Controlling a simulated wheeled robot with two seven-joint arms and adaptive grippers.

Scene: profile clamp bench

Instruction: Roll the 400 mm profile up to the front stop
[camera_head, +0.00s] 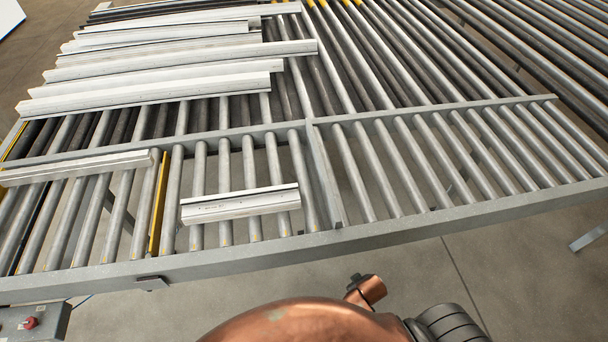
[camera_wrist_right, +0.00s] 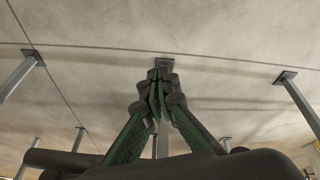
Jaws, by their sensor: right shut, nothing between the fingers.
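A short white profile (camera_head: 240,205) lies across several rollers of the front lane, its right end a small gap short of a grey cross plate (camera_head: 325,175). I cannot read its length, or tell whether this plate is the front stop. A longer white profile (camera_head: 75,169) lies on the same lane to the left, beyond a yellow cross bar (camera_head: 158,205). My right gripper (camera_wrist_right: 158,95) shows only in the right wrist view; its green and black fingers are shut and empty, over bare floor with stand legs. My left gripper is not in view.
Several long white profiles (camera_head: 160,88) lie side by side on the rear rollers. A grey front rail (camera_head: 400,228) edges the conveyor. Rollers right of the cross plate (camera_head: 460,150) are clear. A control box with a red button (camera_head: 30,323) stands at lower left.

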